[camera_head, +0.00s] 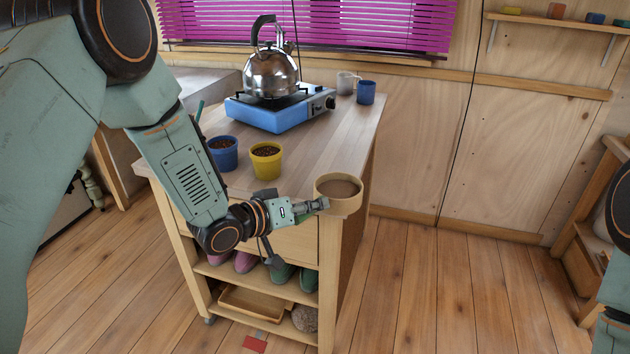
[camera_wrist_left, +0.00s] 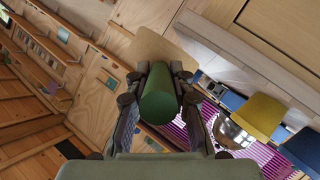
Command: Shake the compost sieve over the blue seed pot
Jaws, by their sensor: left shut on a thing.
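My left gripper (camera_head: 314,205) is shut on the green handle (camera_wrist_left: 158,95) of the compost sieve. The sieve (camera_head: 338,204) is a round, pale wooden ring with brown compost in it, held roughly level by the worktop's front right corner. Its tan side (camera_wrist_left: 152,50) shows beyond the handle in the left wrist view. The blue seed pot (camera_head: 222,154), holding dark soil, stands on the worktop to the left of the sieve, apart from it. It also seems to show in the left wrist view (camera_wrist_left: 306,146). My right gripper is out of view.
A yellow pot (camera_head: 266,163) with soil stands between the blue pot and the sieve. Behind are a blue stove (camera_head: 268,117) with a steel kettle (camera_head: 271,72), a blue mug (camera_head: 366,93) and a pale mug (camera_head: 345,83). The worktop (camera_head: 335,140) is clear at right.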

